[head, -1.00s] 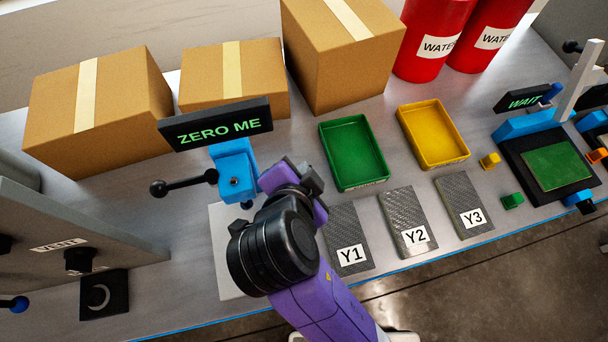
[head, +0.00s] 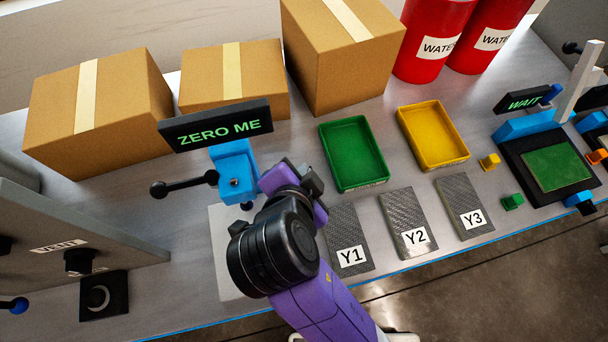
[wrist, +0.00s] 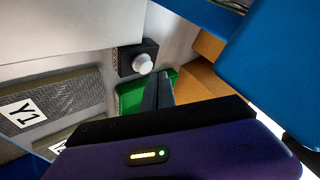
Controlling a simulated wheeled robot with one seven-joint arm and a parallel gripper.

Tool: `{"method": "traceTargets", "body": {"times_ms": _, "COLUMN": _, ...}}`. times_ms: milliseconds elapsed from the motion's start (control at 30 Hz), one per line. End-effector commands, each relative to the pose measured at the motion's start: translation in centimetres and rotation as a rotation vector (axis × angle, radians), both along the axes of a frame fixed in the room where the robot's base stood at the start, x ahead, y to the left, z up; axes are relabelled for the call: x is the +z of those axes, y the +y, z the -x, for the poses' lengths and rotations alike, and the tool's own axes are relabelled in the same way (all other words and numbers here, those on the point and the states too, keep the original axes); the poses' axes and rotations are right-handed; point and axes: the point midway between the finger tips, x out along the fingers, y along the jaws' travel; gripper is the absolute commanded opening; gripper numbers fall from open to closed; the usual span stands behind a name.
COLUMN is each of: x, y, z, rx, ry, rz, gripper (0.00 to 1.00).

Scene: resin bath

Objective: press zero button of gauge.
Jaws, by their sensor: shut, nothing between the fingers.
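The gauge (head: 234,172) is a blue stand with a black display reading "ZERO ME" in green, and a black ball-ended lever on its left. In the wrist view, a pale round button (wrist: 142,62) on a black block sits close to my fingertips; I take it for the zero button. In the head view my arm seems to hide it. My gripper (wrist: 160,80) is shut and empty, its dark fingertips just beside the button in the picture. I cannot tell whether they touch it. In the head view, my purple hand is right of the gauge.
Pads marked Y1 (head: 349,238), Y2 (head: 408,222) and Y3 (head: 464,205) lie right of my arm. Behind them are a green tray (head: 353,187) and a yellow tray (head: 463,157). Cardboard boxes (head: 120,120) stand behind the gauge. A grey "VENT" housing (head: 60,225) is at left.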

Motion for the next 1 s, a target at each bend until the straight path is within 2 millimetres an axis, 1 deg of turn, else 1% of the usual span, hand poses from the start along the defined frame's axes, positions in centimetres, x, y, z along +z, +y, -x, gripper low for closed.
{"method": "traceTargets", "body": {"times_ms": 667, "x": -0.03, "y": -0.01, "z": 0.0, "rx": 0.0, "ry": 0.0, "rz": 0.0, "gripper": 0.0}}
{"method": "traceTargets", "body": {"times_ms": 1000, "x": -0.89, "y": -0.02, "z": 0.01, "rx": -0.001, "ry": 0.001, "rz": 0.0, "gripper": 0.0}}
